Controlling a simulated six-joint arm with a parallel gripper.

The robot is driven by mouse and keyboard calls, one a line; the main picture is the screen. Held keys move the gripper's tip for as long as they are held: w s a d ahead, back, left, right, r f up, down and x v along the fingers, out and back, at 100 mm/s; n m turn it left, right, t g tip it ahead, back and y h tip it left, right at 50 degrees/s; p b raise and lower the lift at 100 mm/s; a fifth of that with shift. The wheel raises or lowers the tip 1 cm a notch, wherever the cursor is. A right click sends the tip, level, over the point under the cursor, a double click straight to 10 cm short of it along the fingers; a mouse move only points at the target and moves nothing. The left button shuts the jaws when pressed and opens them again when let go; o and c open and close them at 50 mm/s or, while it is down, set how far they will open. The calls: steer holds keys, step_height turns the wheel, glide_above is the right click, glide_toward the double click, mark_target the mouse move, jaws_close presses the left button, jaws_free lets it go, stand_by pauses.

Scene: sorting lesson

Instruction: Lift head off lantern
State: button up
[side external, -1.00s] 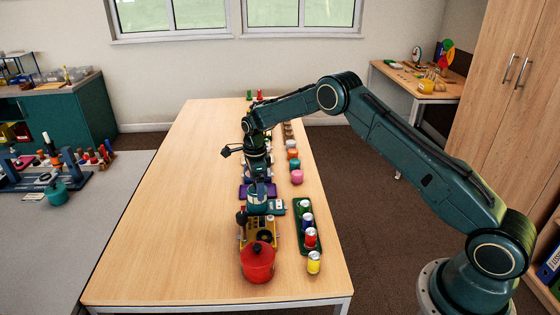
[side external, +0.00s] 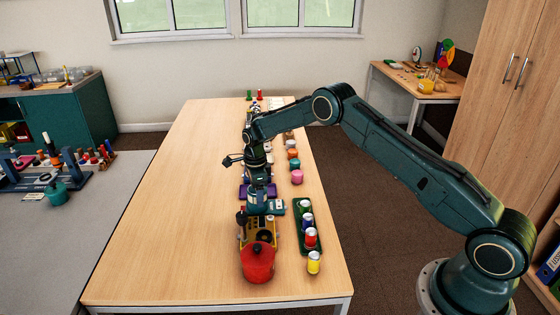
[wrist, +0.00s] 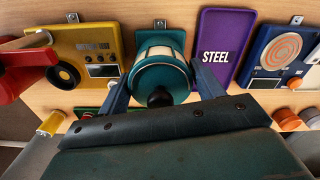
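The lantern (wrist: 158,50) is teal with cream panels and a round teal head (wrist: 160,75) with a black knob on top. It stands upright on a teal base plate in the wrist view. In the side view the lantern (side external: 257,199) is on the table directly under my gripper (side external: 257,187). In the wrist view the fingers of my gripper (wrist: 162,80) are apart, one on each side of the head. The gripper looks open, with narrow gaps beside the head. The knob points at the wrist camera. The head is in place on the body.
A yellow panel (wrist: 82,45) with a black dial stands left of the lantern, and a purple STEEL board (wrist: 222,45) stands close on the right. A red pot (side external: 258,263) is nearer the table's front. A green tray (side external: 299,221) holds several cans. The table's left side (side external: 170,220) is clear.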

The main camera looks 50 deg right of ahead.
steer(key=c, duration=0.5)
steer(key=shift+r, duration=0.15)
steer(key=shift+c, duration=0.2)
step_height(320, 180, up, 20)
stand_by(0.7)
